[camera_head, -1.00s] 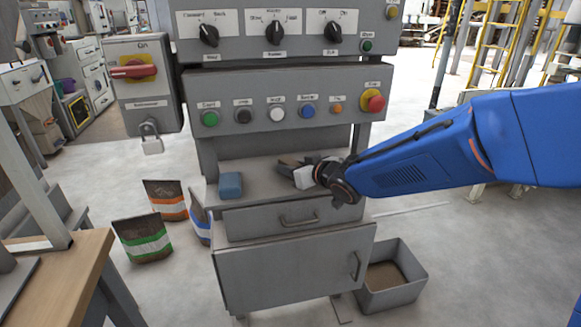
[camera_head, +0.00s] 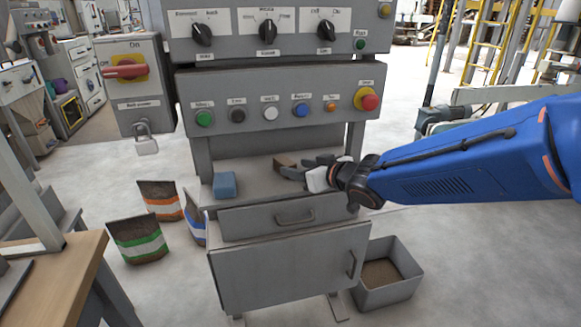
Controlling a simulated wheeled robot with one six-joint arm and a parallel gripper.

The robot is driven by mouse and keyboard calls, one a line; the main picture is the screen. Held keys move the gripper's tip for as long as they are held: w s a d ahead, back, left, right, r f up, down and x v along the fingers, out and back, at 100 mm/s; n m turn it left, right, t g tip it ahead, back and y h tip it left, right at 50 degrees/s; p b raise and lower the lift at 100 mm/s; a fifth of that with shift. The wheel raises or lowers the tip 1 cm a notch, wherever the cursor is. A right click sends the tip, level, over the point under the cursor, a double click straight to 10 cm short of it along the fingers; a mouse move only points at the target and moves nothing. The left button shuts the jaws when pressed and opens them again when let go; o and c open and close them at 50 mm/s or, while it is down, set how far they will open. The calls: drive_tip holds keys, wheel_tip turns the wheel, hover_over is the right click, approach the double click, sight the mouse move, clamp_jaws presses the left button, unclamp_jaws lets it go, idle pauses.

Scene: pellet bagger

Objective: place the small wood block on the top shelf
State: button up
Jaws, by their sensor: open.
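The small wood block (camera_head: 285,162), brown, sits on the grey shelf (camera_head: 258,190) below the button panel, toward its back. My gripper (camera_head: 297,167) reaches in from the right with its dark fingers apart, close to the right and front of the block. A small gap seems to show between them, but I cannot tell whether a finger still touches the block. A blue block (camera_head: 225,185) lies at the left of the same shelf.
The button panel (camera_head: 270,112) overhangs the shelf. A drawer (camera_head: 292,217) and an angled door (camera_head: 285,262) are below. A grey bin (camera_head: 383,292) stands at lower right. Bags, such as the green-striped one (camera_head: 138,240), stand on the floor at left.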

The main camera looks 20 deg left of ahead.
drive_tip(key=shift+v, duration=2.55)
drive_tip(key=d+m+t+h, duration=0.2)
drive_tip(key=d+m+h, duration=0.55)
drive_tip(key=d, duration=2.15)
drive_tip(key=s+d+f+m+g+h, duration=0.15)
drive_tip(key=s+d+h, duration=0.25)
drive_tip(key=s+d, duration=0.55)
drive_tip(key=s+d+f+m+g, duration=0.1)
drive_tip(key=s+d+f+g, duration=0.1)
drive_tip(key=s, duration=0.5)
drive_tip(key=s+d+f+g, duration=0.2)
drive_tip(key=s+d+f, duration=0.1)
drive_tip(key=s, duration=0.5)
drive_tip(key=shift+d+f+m, duration=0.15)
drive_tip(key=shift+d+m, duration=0.15)
drive_tip(key=shift+m, duration=0.1)
drive_tip(key=shift+s, duration=0.1)
